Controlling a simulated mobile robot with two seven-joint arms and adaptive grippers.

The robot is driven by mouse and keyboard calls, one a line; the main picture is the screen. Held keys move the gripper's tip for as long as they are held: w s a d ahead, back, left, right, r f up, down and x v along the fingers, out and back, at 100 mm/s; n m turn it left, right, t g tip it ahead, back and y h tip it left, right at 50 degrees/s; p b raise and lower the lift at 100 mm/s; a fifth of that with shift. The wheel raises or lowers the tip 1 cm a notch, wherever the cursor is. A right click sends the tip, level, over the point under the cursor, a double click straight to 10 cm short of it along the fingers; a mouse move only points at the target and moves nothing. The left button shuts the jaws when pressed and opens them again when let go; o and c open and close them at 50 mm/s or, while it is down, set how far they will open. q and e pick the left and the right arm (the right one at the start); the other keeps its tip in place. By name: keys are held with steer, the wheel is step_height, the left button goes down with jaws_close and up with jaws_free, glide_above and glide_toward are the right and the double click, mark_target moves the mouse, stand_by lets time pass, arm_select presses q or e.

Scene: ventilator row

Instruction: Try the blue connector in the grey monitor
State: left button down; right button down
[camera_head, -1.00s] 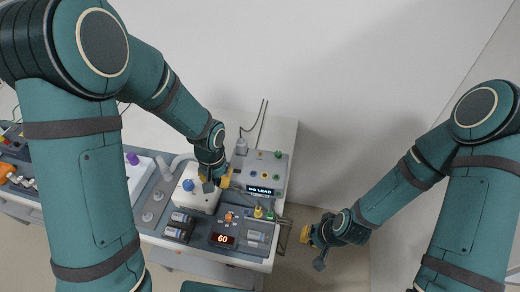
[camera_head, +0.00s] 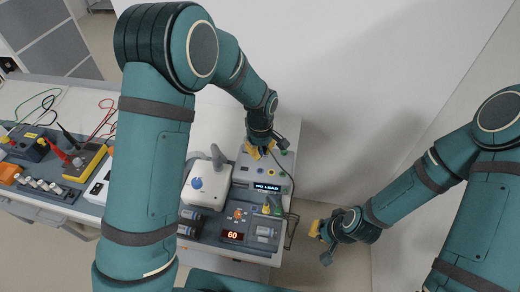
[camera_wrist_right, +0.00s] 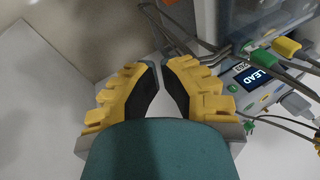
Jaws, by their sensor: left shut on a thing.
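The grey monitor (camera_head: 280,164) stands at the right end of the row, and its lit screen (camera_head: 267,187) reads NO LEAD. My left gripper (camera_head: 262,153) is over the monitor's upper left face, shut on the blue connector, which is mostly hidden by the fingers. A dark cable (camera_head: 292,180) curves from there down the monitor's right side. I cannot tell whether the connector touches a socket. My right gripper (camera_head: 319,242) is open and empty, off to the right of the row. In the right wrist view its fingers (camera_wrist_right: 158,65) stand apart, with the monitor's screen (camera_wrist_right: 260,77) to the right.
Green and yellow plugs (camera_head: 271,207) sit below the screen. A white box with a blue knob (camera_head: 197,183) stands left of the monitor. A panel with a red 60 display (camera_head: 232,236) is in front. A yellow meter (camera_head: 85,163) and leads lie far left. Floor on the right is clear.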

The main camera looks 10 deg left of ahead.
mark_target(260, 149)
arm_select(q)
steer(key=shift+f+b, duration=1.75)
steer(key=shift+f, duration=1)
steer(key=shift+f+b, duration=0.8)
steer(key=shift+f, duration=0.3)
steer(key=c, duration=1)
jaws_free()
steer(key=shift+r, duration=0.1)
step_height(260, 149, up, 12)
steer(key=shift+f, duration=0.1)
